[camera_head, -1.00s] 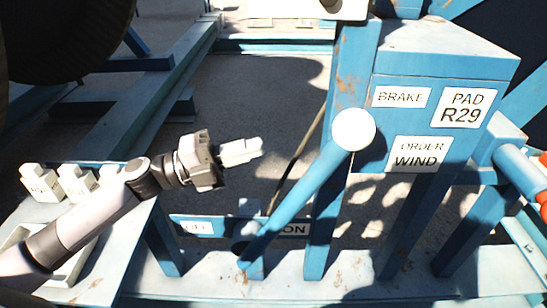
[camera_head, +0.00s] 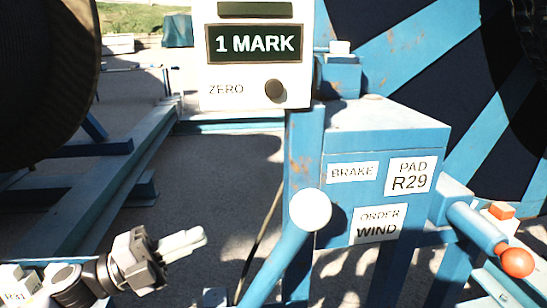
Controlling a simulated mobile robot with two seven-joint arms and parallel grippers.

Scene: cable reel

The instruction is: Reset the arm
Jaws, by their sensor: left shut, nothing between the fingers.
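My left gripper (camera_head: 183,243) is at the lower left of the head view, its light fingers pointing right. It is shut and empty, clear of the blue lever (camera_head: 272,262) to its right. The lever has a round white knob (camera_head: 310,209) and leans in front of the blue post. My right gripper does not show.
A white counter box (camera_head: 254,55) reading "1 MARK" tops the post. A blue box (camera_head: 385,140) carries labels "BRAKE", "PAD R29" and "ORDER WIND". An orange-red knob (camera_head: 517,262) is at the lower right. A dark reel (camera_head: 45,80) fills the upper left.

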